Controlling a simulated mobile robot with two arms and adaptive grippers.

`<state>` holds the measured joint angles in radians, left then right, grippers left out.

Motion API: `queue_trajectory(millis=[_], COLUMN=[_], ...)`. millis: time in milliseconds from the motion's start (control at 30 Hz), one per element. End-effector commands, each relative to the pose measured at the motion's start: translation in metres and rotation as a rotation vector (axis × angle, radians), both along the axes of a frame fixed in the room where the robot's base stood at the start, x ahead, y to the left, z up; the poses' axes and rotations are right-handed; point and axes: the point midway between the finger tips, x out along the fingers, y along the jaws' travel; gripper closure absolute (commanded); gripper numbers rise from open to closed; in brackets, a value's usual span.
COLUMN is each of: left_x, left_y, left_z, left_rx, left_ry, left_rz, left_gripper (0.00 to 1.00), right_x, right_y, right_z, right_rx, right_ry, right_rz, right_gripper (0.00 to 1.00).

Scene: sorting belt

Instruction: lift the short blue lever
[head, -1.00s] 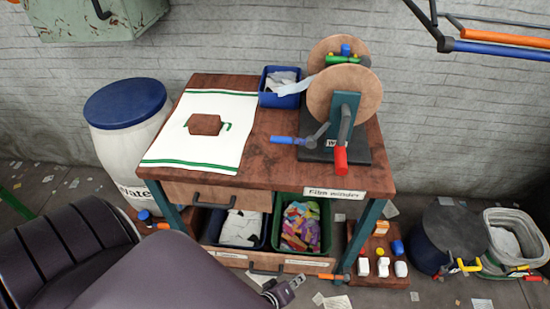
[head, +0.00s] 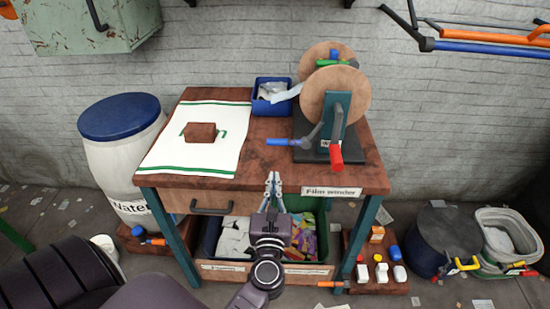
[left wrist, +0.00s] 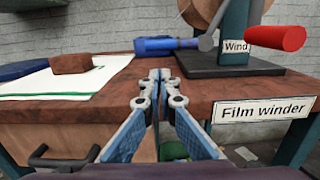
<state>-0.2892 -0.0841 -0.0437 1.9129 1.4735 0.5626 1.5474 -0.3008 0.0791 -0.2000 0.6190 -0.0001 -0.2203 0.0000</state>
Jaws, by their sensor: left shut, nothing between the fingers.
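The short blue lever (head: 284,142) sticks out to the left from the film winder (head: 336,120) on the wooden table, lying about level above the top. It also shows in the left wrist view (left wrist: 166,45), beyond the fingertips. A red-handled crank (head: 336,156) is just right of it. My left gripper (head: 273,177) is shut and empty, in front of the table's front edge, below and nearer than the blue lever and apart from it. Its closed fingertips show in the left wrist view (left wrist: 160,75). My right gripper is not in view.
A brown block (head: 200,132) lies on a white cloth (head: 167,160) at the table's left. A blue bin (head: 270,107) stands behind the lever. The drawer handle (head: 211,209) juts from the front. Long orange and blue bars (head: 490,48) hang at upper right.

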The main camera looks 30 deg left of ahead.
Motion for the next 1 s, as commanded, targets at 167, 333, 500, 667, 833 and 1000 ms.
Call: queue_trajectory(millis=[167, 333, 500, 667, 833, 1000], left_x=[0.000, 0.002, 0.018, 0.044, 0.068, 0.082], left_y=[0.000, 0.001, 0.011, 0.027, 0.042, 0.050], left_z=[0.000, 0.001, 0.004, 0.006, 0.006, 0.005], left_rx=[-0.002, 0.001, 0.003, 0.004, 0.004, 0.003], left_ry=[-0.001, -0.001, -0.001, -0.001, 0.000, 0.001], left_rz=[0.001, 0.000, 0.000, 0.001, -0.001, -0.001], left_gripper=[1.00, 1.00, 1.00, 1.00, 1.00, 1.00], right_x=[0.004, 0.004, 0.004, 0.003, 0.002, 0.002], right_y=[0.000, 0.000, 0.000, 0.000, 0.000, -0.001], right_z=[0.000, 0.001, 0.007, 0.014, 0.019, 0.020], right_rx=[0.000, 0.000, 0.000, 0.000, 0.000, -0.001], right_ry=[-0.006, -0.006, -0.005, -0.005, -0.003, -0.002], right_rz=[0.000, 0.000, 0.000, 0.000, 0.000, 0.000], right_gripper=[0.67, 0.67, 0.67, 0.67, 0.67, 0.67])
